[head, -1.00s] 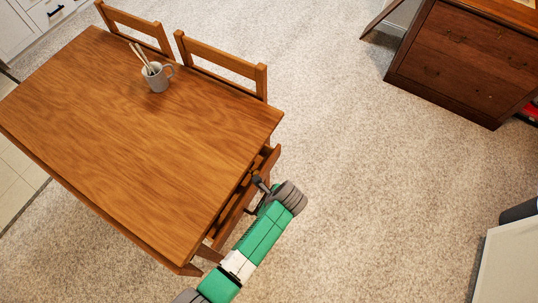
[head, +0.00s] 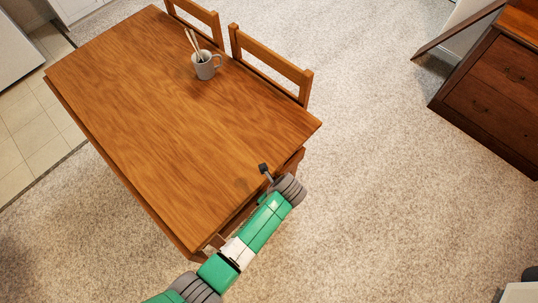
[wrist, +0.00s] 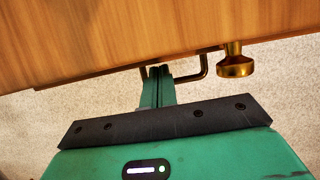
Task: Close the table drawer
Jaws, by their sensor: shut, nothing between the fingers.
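The wooden table (head: 180,110) fills the middle left of the head view. The table drawer (head: 299,158) is at its near right end; only a thin strip of it shows beyond the tabletop edge, and my arm hides part of it. My gripper (head: 264,168) is at that end, its tip appearing over the tabletop edge. In the wrist view, my gripper's fingers (wrist: 158,72) are shut and empty against or very near the lower edge of a wooden surface (wrist: 130,40). A brass knob (wrist: 235,62) sticks out from that wood, right of the fingers; contact is unclear.
A grey mug (head: 206,66) with sticks stands on the table's far side. Two chairs (head: 270,62) stand along the table's far right edge. A dark wooden cabinet (head: 495,95) is at the upper right. The carpet right of the table is open.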

